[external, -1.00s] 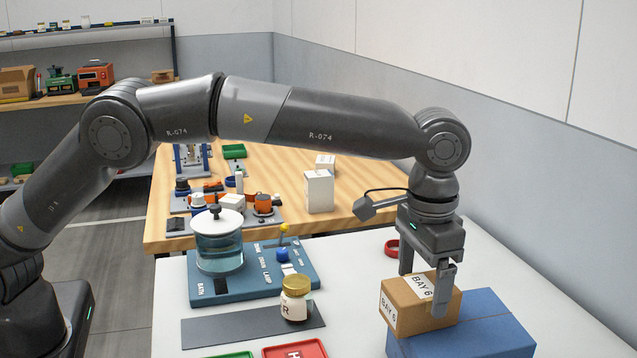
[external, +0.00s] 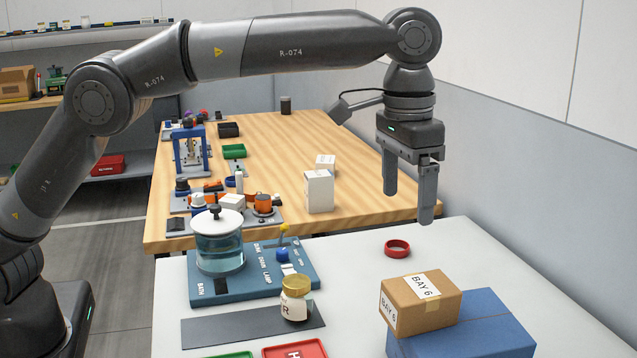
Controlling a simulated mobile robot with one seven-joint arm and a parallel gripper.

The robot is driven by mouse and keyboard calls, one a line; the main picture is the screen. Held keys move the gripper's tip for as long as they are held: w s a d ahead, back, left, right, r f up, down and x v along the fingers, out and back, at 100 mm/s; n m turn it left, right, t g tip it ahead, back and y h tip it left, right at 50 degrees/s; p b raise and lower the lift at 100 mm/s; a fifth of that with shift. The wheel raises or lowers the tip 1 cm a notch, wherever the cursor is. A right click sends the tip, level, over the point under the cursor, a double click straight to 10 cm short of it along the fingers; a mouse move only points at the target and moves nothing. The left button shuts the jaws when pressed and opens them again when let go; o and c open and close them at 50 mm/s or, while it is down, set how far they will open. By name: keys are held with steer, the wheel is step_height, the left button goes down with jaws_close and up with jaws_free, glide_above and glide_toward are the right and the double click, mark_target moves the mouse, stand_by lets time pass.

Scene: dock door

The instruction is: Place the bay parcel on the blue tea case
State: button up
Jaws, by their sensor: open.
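The bay parcel (external: 432,311) is a small brown cardboard box with white "BAY 6" labels on its top and side. It rests on top of the blue tea case (external: 492,332), toward the case's left part. The blue case lies on the white table at the front right. My gripper (external: 408,208) is open and empty, pointing down. It is well above and behind the parcel, clear of it.
A red ring (external: 397,248) lies on the white table (external: 350,265) behind the parcel. To the left are a jar with a gold lid (external: 295,300) on a dark mat and a blue bath unit (external: 265,274). Wooden table (external: 360,190) stands behind, with white boxes (external: 318,191).

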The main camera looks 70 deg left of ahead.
steer(key=s+a+r+t, duration=0.1)
steer(key=s+a+r, duration=0.3)
steer(key=s+a, duration=0.45)
steer(key=s+a+r+t, duration=0.1)
steer(key=s+a+r, duration=0.3)
steer(key=s+a, duration=0.45)
steer(key=s+a+f+t, duration=0.1)
steer(key=s+f, duration=0.3)
steer(key=s, duration=0.4)
steer(key=s+a+f+t, duration=0.1)
steer(key=s+a+f, duration=0.2)
steer(key=s, duration=0.5)
steer(key=s+a+f+t, duration=0.1)
steer(key=s+a+f, duration=0.2)
steer(key=s+f, duration=0.2)
steer(key=s, duration=0.3)
steer(key=shift+s+f, duration=0.3)
